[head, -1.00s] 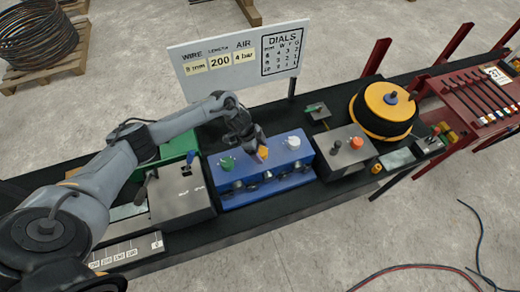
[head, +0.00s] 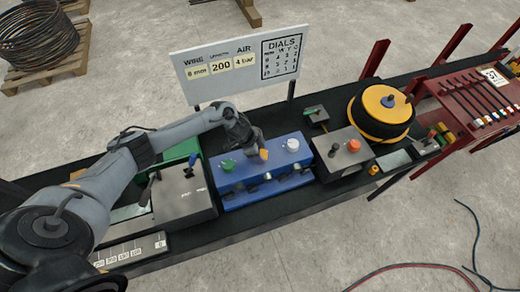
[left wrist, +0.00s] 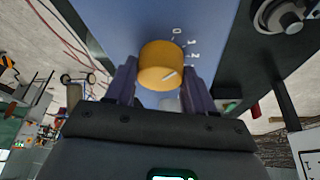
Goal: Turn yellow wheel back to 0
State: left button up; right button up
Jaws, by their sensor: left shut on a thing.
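The yellow wheel (head: 264,154) is a small round knob between the green and white knobs on the blue box (head: 240,184). My left gripper (head: 254,149) is at the wheel, reaching down from above. In the left wrist view, the wheel (left wrist: 160,60) sits between the two fingers of my left gripper (left wrist: 160,82), which is shut on it. A pale pointer line on the wheel slants near its lower right edge. Printed numbers starting with 0 run beside the wheel on the blue face. My right gripper is in neither view.
The green knob (head: 228,165) and white knob (head: 292,145) stand close on either side. A sign board (head: 235,65) rises behind the box. A grey box with an orange knob (head: 353,146) and a yellow-black reel (head: 382,112) stand to the right.

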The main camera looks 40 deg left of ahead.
pick_arm(q)
jog(key=n+y+p, duration=0.1)
jog(key=n+p, duration=0.1)
jog(key=p, duration=0.1)
jog(key=shift+r+n, duration=0.15)
jog(key=shift+n, duration=0.25)
jog(key=shift+n+t+p, duration=0.3)
jog(key=shift+n+p, duration=0.3)
jog(key=o, duration=1)
jog(key=v, duration=1)
jog(key=shift+s+d+r, duration=0.1)
jog(key=shift+s+r, duration=0.15)
jog(key=shift+s, duration=0.05)
jog(key=shift+f, duration=0.1)
